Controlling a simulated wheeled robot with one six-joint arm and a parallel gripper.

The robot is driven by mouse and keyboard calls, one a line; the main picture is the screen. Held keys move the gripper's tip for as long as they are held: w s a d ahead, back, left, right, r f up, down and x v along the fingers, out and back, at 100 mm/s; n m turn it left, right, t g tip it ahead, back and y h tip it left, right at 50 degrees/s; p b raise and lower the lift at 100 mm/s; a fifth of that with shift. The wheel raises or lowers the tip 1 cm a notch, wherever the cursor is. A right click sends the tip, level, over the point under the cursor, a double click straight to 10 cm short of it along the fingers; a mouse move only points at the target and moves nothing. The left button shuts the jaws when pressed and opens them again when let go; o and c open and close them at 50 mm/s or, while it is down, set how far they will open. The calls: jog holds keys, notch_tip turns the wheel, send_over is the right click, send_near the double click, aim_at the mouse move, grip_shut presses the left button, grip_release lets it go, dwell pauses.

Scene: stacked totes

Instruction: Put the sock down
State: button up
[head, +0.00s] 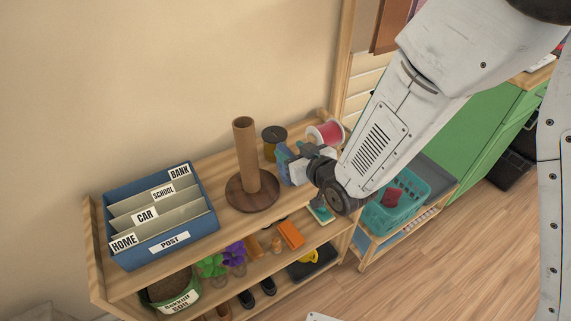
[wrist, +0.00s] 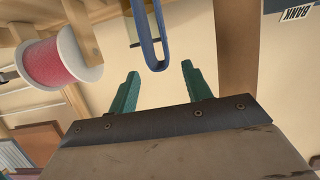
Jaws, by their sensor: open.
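My gripper (head: 284,160) is over the top shelf, just right of the wooden post. In the wrist view my gripper (wrist: 160,69) has its two teal fingers spread apart. A blue narrow loop (wrist: 163,52) reaches in between the fingertips, with a gap to each finger; I cannot tell what it belongs to. Nothing is clamped. A dark red, folded-looking item (head: 392,196) lies in the teal basket (head: 372,216) at the right; it may be the sock, but it is too small to be sure. No other sock is clear to see.
The wooden post (head: 246,158) on a round base stands left of my gripper. A red spool (head: 327,133) and a dark-topped jar (head: 272,137) stand behind. A blue letter sorter (head: 165,245) is at left. Lower shelves hold flowers, shoes and an orange block (head: 291,234).

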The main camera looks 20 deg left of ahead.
aim_at(284, 149)
jog(key=x, duration=0.5)
jog(key=shift+s+a+f, duration=0.1)
jog(key=shift+f, duration=0.3)
grip_shut()
jog(key=shift+r, duration=0.1)
